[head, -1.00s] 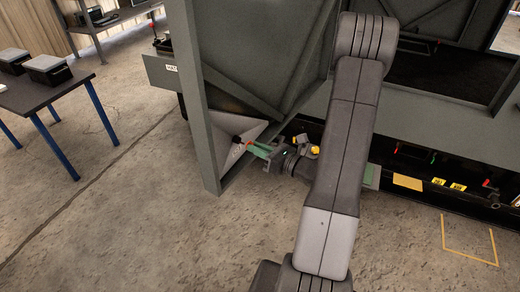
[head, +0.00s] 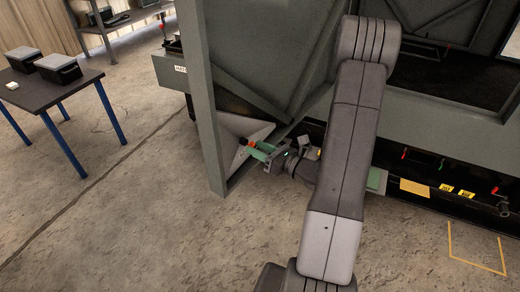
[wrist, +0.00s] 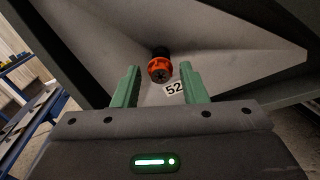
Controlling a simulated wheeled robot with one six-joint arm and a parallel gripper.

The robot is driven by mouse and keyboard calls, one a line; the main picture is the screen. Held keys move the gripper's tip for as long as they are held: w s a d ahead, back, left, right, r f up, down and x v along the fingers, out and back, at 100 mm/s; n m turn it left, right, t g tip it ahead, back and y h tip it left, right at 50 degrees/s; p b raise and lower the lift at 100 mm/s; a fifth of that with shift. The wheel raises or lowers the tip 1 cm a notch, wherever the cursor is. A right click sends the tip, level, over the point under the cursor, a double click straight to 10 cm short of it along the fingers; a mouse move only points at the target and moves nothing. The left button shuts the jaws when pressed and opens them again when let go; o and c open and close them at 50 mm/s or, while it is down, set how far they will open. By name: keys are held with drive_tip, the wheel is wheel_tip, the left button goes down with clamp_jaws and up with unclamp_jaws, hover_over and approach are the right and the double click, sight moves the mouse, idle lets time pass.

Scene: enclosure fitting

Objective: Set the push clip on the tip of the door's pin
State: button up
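The push clip (wrist: 159,72), an orange-red piece with a dark slotted face, sits at the end of a black pin (wrist: 160,51) in the wrist view. The pin stands out from a pale triangular plate on the door (head: 203,110), above a label reading 52. My gripper (wrist: 159,68) is open, with one green finger on each side of the clip and gaps between. In the head view my gripper (head: 259,149) is just right of the clip. Whether the clip is fully seated cannot be told.
A dark table (head: 48,88) with blue legs and grey-lidded boxes stands at the left. A low black bay with yellow labels (head: 446,188) runs along the cabinet's foot at the right. The concrete floor (head: 110,230) in front is clear.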

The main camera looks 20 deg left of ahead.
drive_tip(key=shift+d, duration=0.1)
drive_tip(key=s+d, duration=0.2)
drive_tip(key=d, duration=1.1)
drive_tip(key=shift+s+d, duration=0.15)
drive_tip(key=shift+s, duration=0.2)
drive_tip(key=w+a, duration=0.1)
drive_tip(key=a, duration=0.8)
drive_tip(key=w+a, duration=0.1)
drive_tip(key=a, duration=0.3)
drive_tip(key=shift+w+a, duration=0.3)
drive_tip(key=shift+w, duration=0.05)
drive_tip(key=shift+d, duration=0.15)
drive_tip(key=shift+d, duration=0.1)
